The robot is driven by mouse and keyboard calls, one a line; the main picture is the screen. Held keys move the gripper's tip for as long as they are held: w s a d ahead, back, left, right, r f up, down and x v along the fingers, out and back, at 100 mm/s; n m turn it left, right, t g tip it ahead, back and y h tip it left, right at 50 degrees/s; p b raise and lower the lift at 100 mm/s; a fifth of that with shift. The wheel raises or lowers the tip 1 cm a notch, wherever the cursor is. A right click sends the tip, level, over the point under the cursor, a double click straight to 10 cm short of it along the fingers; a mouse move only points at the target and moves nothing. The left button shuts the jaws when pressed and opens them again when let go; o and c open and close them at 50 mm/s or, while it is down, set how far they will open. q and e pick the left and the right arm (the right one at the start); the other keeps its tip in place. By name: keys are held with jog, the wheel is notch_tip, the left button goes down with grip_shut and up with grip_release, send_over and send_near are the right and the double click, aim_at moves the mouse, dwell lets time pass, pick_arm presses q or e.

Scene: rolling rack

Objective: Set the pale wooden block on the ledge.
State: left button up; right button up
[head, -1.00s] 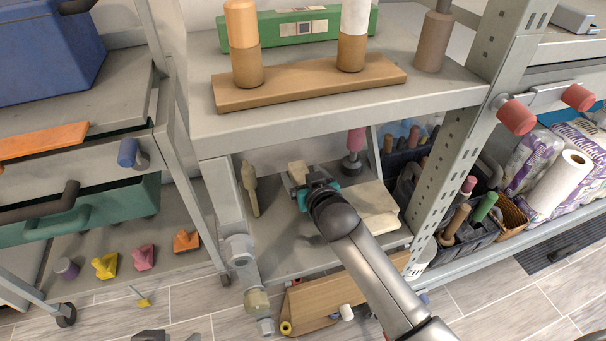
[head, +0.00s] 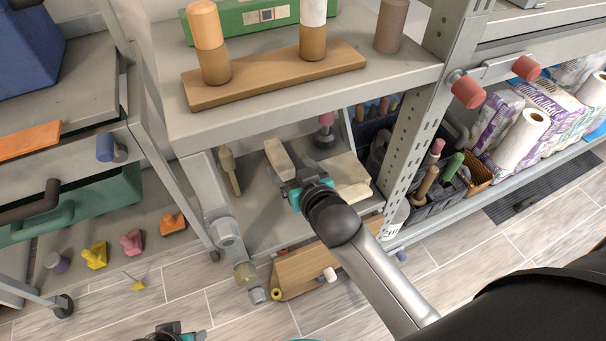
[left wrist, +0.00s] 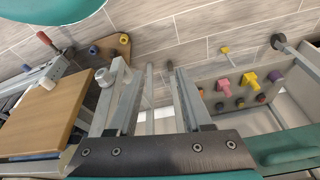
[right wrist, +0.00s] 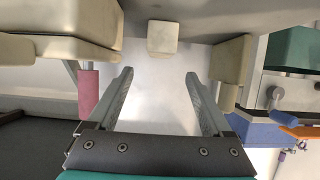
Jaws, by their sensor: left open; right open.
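The pale wooden block (head: 279,159) is at the lower shelf of the rack, just beyond my right gripper (head: 289,187). In the right wrist view the block (right wrist: 162,37) shows ahead of the open fingers (right wrist: 160,75), centred between them and apart from the tips. My right gripper is open and empty. My left gripper (head: 177,333) is low at the bottom edge of the head view, away from the shelf. In the left wrist view its fingers (left wrist: 150,75) are apart with nothing between them. I cannot tell which surface is the ledge.
The upper shelf (head: 290,112) overhangs the block and carries a brown board (head: 275,77) with cylinders. A pale slab (head: 350,178) lies right of my right gripper, a beige-handled tool (head: 229,170) left. A pink-handled item (head: 326,130) stands behind. Rack posts flank the shelf.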

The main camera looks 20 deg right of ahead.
jog(key=p+v, duration=0.1)
jog(key=v, duration=0.3)
jog(key=shift+s+r+p, duration=0.15)
jog(key=shift+r+p, duration=0.05)
jog(key=shift+p, duration=0.2)
pick_arm(q)
notch_tip(320, 180, down, 5)
jog(key=s+g, duration=0.1)
jog(key=s, duration=0.2)
jog(key=shift+a+f+p, duration=0.2)
jog(key=shift+a+p, duration=0.05)
jog(key=shift+p, duration=0.1)
pick_arm(e)
jog(key=shift+v, duration=1.05)
pick_arm(q)
jog(key=shift+s, duration=0.1)
pick_arm(e)
jog(key=shift+f, duration=0.1)
